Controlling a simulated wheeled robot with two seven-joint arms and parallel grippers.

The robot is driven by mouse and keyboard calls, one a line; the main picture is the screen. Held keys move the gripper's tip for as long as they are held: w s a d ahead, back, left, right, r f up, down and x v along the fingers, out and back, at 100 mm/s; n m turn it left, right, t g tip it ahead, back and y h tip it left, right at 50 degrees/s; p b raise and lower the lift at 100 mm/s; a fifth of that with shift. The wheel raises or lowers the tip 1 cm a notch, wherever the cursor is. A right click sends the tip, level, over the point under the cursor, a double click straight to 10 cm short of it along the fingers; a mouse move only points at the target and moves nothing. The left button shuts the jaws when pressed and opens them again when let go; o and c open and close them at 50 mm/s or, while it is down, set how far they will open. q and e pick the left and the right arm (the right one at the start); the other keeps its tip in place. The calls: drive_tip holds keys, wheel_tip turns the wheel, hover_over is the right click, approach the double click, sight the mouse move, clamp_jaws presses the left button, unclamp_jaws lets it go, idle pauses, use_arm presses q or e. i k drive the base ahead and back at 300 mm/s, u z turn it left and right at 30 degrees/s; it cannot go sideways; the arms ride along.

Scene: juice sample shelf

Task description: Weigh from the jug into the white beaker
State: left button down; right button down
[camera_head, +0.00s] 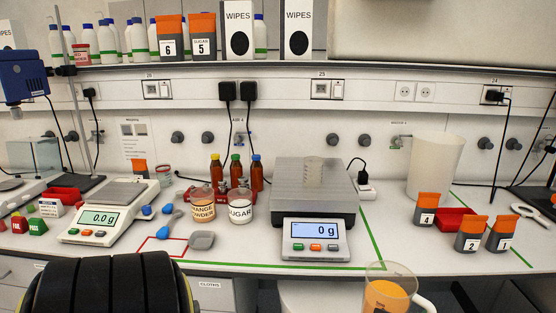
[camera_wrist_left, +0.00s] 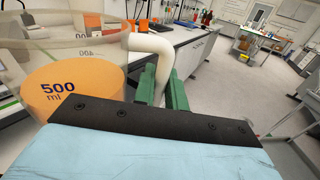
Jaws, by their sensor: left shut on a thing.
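The clear jug (camera_head: 388,293) with orange juice stands at the bottom edge of the head view, in front of the bench, its lower part cut off. It also shows in the left wrist view (camera_wrist_left: 70,90), marked 500 ml and apparently upright. My left gripper (camera_wrist_left: 163,92) has its green fingers shut around the jug's pale handle (camera_wrist_left: 152,45). A small whitish beaker (camera_head: 313,172) stands on the large scale (camera_head: 316,236), whose display reads 0 g. Its contents cannot be made out. A larger white vessel (camera_head: 435,165) stands at the right. My right gripper is not in view.
A smaller balance (camera_head: 100,215) reading 0.0 g is at the left. Orange powder (camera_head: 202,204) and sugar (camera_head: 240,207) jars stand left of the large scale, before brown bottles (camera_head: 236,172). Several orange-topped containers (camera_head: 470,235) are at the right. Bare bench lies right of the scale.

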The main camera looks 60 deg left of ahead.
sight(313, 165)
drive_tip(key=u, duration=1.55)
drive_tip(key=i, duration=0.6)
